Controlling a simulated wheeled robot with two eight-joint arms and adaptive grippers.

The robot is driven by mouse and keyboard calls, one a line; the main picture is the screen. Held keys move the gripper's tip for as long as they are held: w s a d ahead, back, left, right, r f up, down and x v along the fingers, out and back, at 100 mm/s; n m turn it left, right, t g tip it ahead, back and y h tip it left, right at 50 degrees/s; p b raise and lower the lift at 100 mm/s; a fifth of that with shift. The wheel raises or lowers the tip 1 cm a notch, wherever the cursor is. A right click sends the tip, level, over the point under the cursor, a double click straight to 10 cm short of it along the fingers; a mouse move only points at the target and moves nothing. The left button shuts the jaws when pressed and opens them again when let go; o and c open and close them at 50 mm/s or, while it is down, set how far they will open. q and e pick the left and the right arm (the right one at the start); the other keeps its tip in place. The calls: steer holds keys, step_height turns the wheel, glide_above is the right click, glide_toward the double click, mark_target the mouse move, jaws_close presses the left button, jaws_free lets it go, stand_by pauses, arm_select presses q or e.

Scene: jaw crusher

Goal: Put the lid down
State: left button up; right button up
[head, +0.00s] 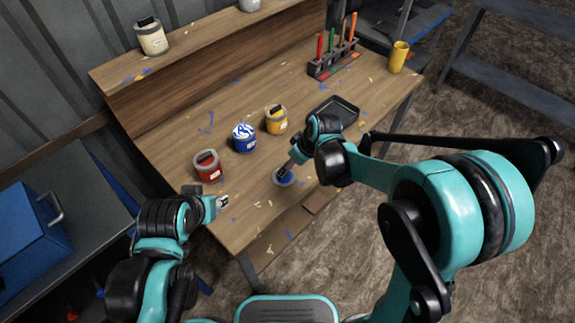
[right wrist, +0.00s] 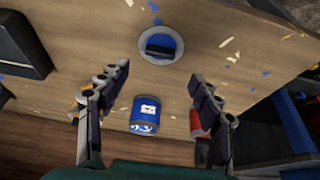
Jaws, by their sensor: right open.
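The round lid (head: 279,181), blue with a pale rim, lies on the workbench near its front edge. It shows more fully in the right wrist view (right wrist: 174,44), with a dark block-like handle on top. My right gripper (head: 287,168) is open above the lid and partly hides it in the head view; the fingers are spread wide with nothing between them. The blue paint can (head: 245,141) stands behind the lid without a cover, blue paint showing on top. My left gripper (head: 222,202) is over the front left of the bench, away from the cans; its jaws are too small to judge.
A red can (head: 208,169) and a yellow can (head: 276,122) stand either side of the blue can. A black tray (head: 340,109), a tool rack (head: 333,66) and a yellow cup (head: 398,57) are farther right. A raised shelf (head: 200,43) runs along the back.

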steer(key=s+d+r+m+t+h, duration=0.15)
steer(key=s+d+r+m, duration=0.25)
steer(key=s+d+r, duration=0.6)
steer(key=s+d+r+m+t+h, duration=0.1)
steer(key=s+d+r+m+t, duration=0.1)
steer(key=s+d+m, duration=0.3)
steer(key=s+p, duration=0.1)
steer(key=s, duration=0.2)
steer(key=shift+d+h, duration=0.15)
steer(key=shift+h, duration=0.2)
steer(key=shift+t, duration=0.25)
